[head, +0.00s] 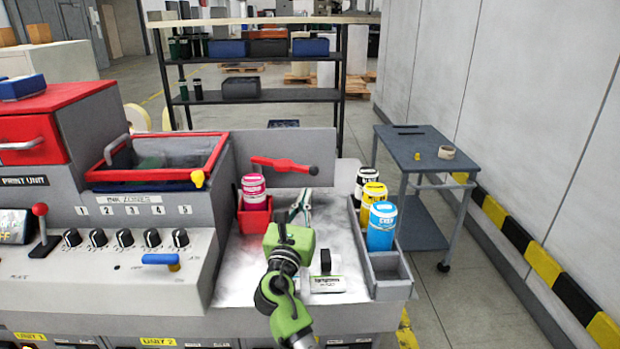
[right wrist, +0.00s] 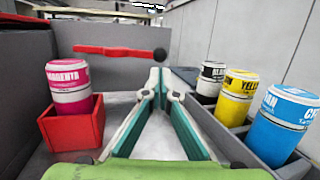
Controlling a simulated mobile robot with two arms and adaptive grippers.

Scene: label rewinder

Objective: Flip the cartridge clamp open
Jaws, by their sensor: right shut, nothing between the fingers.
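A red clamp lever (head: 284,165) with a dark ball at its right end lies nearly level against the grey back panel. It also shows in the right wrist view (right wrist: 115,51), beyond my fingertips. A magenta cartridge (head: 254,186) stands upright in a red holder (head: 255,216) in front of the lever's left part. My right gripper (head: 305,192) is shut and empty, pointing at the back panel. In the right wrist view its fingertips (right wrist: 158,74) meet just below the ball end, and the gripper appears apart from the lever. My left gripper is not in view.
A grey tray (head: 391,282) with black, yellow and cyan cartridges stands to the right of my gripper. A small labelled item (head: 326,284) lies beside my forearm. The control panel with knobs (head: 125,238) is at left. The pale worktop between holder and tray is mostly clear.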

